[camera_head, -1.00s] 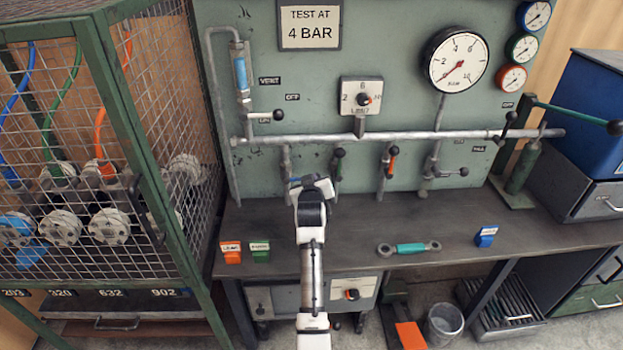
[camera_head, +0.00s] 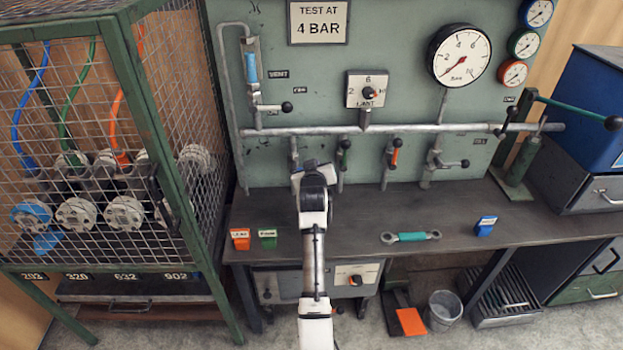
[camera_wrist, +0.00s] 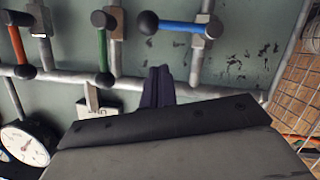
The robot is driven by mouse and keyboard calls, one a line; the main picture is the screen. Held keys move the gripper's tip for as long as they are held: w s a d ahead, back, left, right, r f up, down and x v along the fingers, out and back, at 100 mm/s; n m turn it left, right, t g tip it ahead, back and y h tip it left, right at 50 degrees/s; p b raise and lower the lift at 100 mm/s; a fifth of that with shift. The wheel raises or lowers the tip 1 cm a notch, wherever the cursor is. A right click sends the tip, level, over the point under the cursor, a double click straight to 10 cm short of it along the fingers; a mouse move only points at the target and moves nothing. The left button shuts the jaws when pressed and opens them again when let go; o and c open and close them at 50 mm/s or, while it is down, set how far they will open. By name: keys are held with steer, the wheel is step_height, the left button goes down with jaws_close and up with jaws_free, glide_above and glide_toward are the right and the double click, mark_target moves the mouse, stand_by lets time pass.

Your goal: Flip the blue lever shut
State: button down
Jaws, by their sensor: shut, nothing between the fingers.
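The blue lever (camera_wrist: 180,27) is in the upper middle of the wrist view. It lies crosswise to its short stub pipe, with a black ball (camera_wrist: 148,22) on its left end. In the head view my arm hides it. My gripper (camera_wrist: 158,72) is shut and empty. In the wrist view its fingertips show below the blue lever, apart from it in the picture. In the head view my gripper (camera_head: 308,168) is in front of the panel, near the leftmost stub valve.
A green lever (camera_wrist: 102,50) and an orange lever (camera_wrist: 17,46) run along their stubs. The long horizontal pipe (camera_head: 400,129) crosses the panel. The bench (camera_head: 345,220) bears a teal-handled wrench (camera_head: 412,237) and small coloured blocks. A mesh cage (camera_head: 190,225) stands left.

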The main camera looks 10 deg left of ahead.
steer(key=b+v, duration=0.1)
steer(key=v, duration=0.8)
steer(key=shift+s+b, duration=0.2)
steer(key=shift+b, duration=0.1)
